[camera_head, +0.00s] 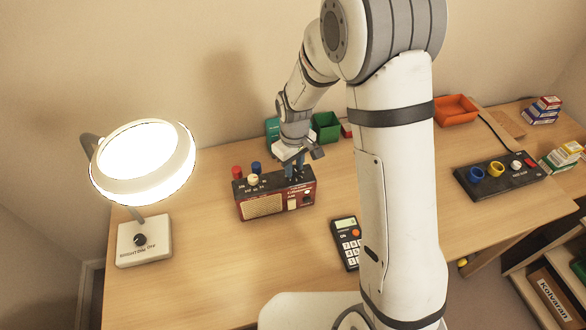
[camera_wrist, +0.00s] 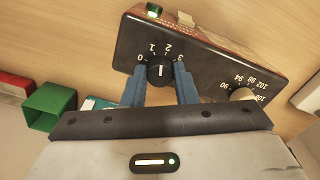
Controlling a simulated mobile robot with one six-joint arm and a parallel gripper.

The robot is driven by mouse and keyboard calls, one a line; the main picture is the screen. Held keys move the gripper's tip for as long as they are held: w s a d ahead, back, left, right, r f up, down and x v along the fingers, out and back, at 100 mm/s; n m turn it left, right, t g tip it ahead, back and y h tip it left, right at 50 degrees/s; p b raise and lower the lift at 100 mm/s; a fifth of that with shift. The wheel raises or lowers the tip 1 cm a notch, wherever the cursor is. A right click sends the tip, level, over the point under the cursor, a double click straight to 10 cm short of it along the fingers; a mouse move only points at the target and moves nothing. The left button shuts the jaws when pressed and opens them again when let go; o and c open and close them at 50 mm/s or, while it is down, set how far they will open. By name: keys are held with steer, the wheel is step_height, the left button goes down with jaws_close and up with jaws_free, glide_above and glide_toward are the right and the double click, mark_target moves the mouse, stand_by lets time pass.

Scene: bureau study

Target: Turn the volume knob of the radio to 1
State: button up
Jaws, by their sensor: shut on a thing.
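The radio (camera_head: 277,203) is a dark red and black box with a cream speaker grille, standing on the desk. Its black volume knob (camera_wrist: 160,71) has a white pointer line and the numbers 0, 1, 2 and 3 around it. The line looks roughly upright in the wrist view, near the gap between 1 and 2; the exact setting is hard to tell. My gripper (camera_wrist: 160,76) is shut on this knob, one blue finger on each side. In the head view my gripper (camera_head: 294,170) hides the knob from above.
A cream tuning dial (camera_wrist: 243,94) sits beside the knob on the radio top. A lit lamp (camera_head: 143,160) stands left, a calculator (camera_head: 347,242) in front. A green box (camera_head: 326,127) is behind, and a black panel (camera_head: 500,176) lies right.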

mark_target(294, 168)
steer(key=n+b, duration=0.1)
steer(key=n, duration=0.3)
steer(key=shift+n+b, duration=0.3)
steer(key=shift+b, duration=0.05)
stand_by(0.4)
steer(key=o, duration=1)
steer(key=shift+r, duration=0.1)
step_height(294, 168, up, 7)
steer(key=shift+r+b, duration=0.2)
steer(key=shift+b, duration=0.15)
steer(key=shift+r, duration=0.15)
